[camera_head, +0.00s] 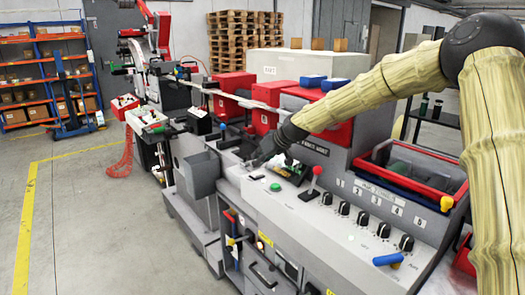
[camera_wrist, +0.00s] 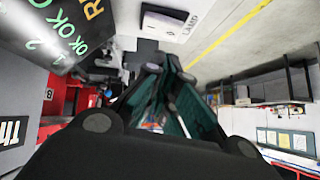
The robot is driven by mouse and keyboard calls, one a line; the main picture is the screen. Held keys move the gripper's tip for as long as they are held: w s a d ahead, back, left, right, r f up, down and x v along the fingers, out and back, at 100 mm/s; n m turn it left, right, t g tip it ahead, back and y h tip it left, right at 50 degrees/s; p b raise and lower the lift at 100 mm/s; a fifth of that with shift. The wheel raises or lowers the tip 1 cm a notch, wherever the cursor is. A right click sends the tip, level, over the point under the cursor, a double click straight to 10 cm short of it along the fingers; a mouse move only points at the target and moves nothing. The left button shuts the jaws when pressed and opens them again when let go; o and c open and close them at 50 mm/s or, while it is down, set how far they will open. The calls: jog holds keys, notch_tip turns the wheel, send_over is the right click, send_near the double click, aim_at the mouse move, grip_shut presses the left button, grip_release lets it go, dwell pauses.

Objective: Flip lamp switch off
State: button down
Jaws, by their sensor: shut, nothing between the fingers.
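My gripper (camera_head: 260,160) is at the machine's left part in the head view, beside a small dark display panel. In the wrist view its dark fingers (camera_wrist: 161,70) are shut with nothing between them. A small dark-edged part, perhaps the lamp switch (camera_wrist: 164,19), sits beside the label, apart from the fingers in the picture. I cannot tell its on or off position. In the head view I cannot make out the lamp switch.
The machine's console carries a green button (camera_head: 275,187), a red-knobbed lever (camera_head: 315,172), several black knobs (camera_head: 343,208) and a blue handle (camera_head: 388,259). A grey bin (camera_head: 200,174) hangs left of my gripper. A dark screen with green text (camera_wrist: 62,30) is close in the wrist view.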

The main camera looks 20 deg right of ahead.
aim_at(261, 174)
jog(key=shift+s+a+f+p, duration=0.1)
jog(key=shift+f+p, duration=0.2)
jog(key=shift+f, duration=1)
jog(key=shift+f, duration=0.1)
jog(key=shift+s+a+f+b, duration=0.1)
jog(key=shift+a+f+b, duration=0.15)
jog(key=shift+f+b, duration=0.2)
jog(key=shift+r, duration=0.25)
jog(key=shift+d, duration=0.2)
jog(key=shift+w+d, duration=0.3)
jog(key=shift+d, duration=0.35)
jog(key=shift+r, duration=0.1)
